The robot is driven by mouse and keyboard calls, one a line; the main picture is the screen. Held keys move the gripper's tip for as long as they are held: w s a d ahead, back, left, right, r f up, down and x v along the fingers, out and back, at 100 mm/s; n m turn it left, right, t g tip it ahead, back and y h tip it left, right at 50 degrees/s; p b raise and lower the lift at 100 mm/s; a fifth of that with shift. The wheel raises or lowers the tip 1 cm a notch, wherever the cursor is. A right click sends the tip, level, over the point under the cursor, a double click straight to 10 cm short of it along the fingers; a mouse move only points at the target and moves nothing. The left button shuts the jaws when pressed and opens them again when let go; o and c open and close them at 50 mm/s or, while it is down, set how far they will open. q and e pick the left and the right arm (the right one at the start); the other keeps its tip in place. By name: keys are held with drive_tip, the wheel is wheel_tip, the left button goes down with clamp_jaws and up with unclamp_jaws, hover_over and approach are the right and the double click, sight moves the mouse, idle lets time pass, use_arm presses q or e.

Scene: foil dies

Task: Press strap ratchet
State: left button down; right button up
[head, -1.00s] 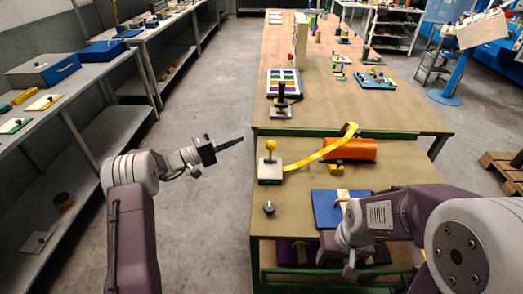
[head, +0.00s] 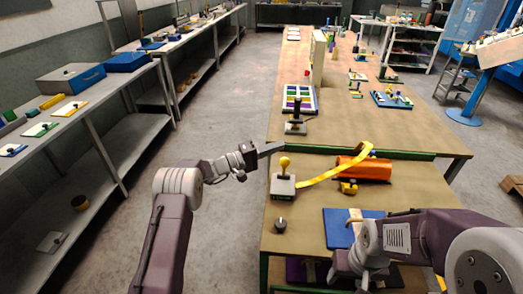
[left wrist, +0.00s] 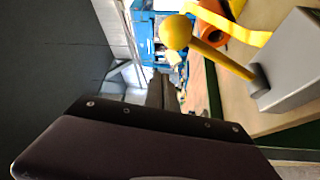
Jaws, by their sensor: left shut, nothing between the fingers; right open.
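The strap ratchet is a grey box (head: 284,187) with an upright lever topped by a yellow ball (head: 284,161), on the near bench. A yellow strap (head: 325,172) runs from it to an orange roll (head: 363,169). The yellow ball (left wrist: 176,32) and grey box (left wrist: 292,75) also show in the left wrist view. My left gripper (head: 271,149) is shut and empty, just behind and left of the ball, apart from it. My right gripper (head: 337,278) is open, low over the bench's front; its fingers are hard to make out.
A black knob (head: 280,226) stands in front of the ratchet. A blue board (head: 340,229) lies to the right, partly behind my right arm. A small yellow block (head: 349,187) sits before the roll. A dark joystick-like fixture (head: 295,122) stands farther back. Floor left of the bench is clear.

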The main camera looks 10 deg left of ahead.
sight(284, 169)
use_arm(q)
drive_tip(key=s, duration=0.2)
drive_tip(key=s+f+p, duration=0.1)
drive_tip(key=s, duration=0.1)
drive_tip(key=shift+d, duration=0.25)
